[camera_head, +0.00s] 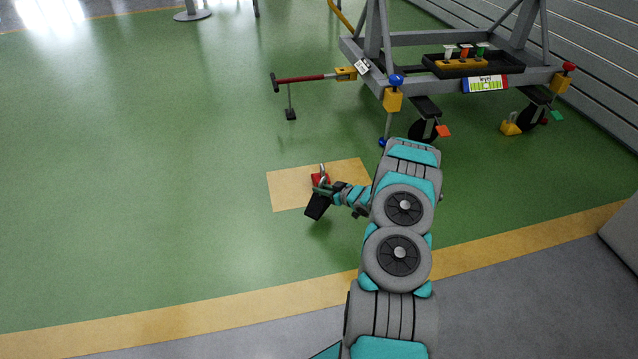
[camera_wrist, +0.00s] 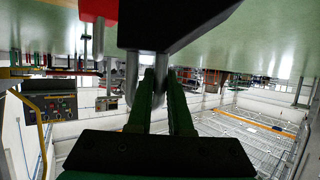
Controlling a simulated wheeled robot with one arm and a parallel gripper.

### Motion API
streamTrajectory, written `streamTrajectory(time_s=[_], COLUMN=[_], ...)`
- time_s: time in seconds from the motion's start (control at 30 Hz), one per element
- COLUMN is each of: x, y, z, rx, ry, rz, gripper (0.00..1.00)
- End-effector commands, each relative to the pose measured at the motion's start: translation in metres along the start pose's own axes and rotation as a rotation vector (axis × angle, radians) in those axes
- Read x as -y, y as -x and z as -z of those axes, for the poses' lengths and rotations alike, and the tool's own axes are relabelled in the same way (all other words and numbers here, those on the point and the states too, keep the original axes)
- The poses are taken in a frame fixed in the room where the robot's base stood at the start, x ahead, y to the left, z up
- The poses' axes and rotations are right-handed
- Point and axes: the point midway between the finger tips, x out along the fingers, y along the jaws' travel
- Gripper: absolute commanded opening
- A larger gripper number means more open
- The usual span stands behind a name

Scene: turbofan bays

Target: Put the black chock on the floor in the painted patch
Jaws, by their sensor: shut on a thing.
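The black chock (camera_head: 316,207) hangs tilted from my gripper (camera_head: 328,190), near the front edge of the tan painted patch (camera_head: 289,195). In the wrist view the green fingers of my gripper (camera_wrist: 163,82) are shut on the metal handle of the black chock (camera_wrist: 172,22). A red block (camera_head: 319,180) with a metal loop is at the patch, just behind the black chock; it also shows in the wrist view (camera_wrist: 98,10). I cannot tell whether the black chock touches the floor or the red block. My arm covers the right part of the patch.
A grey wheeled stand (camera_head: 435,38) with a red tow bar (camera_head: 302,79) is behind the patch. A yellow chock (camera_head: 511,127) lies by its right caster. A tan stripe (camera_head: 180,324) crosses the front. Green floor (camera_head: 140,170) is clear to the left.

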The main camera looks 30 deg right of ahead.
Motion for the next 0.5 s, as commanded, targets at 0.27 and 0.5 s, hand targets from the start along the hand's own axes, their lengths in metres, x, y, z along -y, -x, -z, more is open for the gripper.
streamTrajectory(time_s=[0.27,0.5], x=[-0.006,-0.013], y=[-0.039,-0.091], z=[0.005,0.022], rx=[0.001,-0.002], ry=[0.005,0.003], rz=[0.001,0.000], gripper=[0.00,0.00])
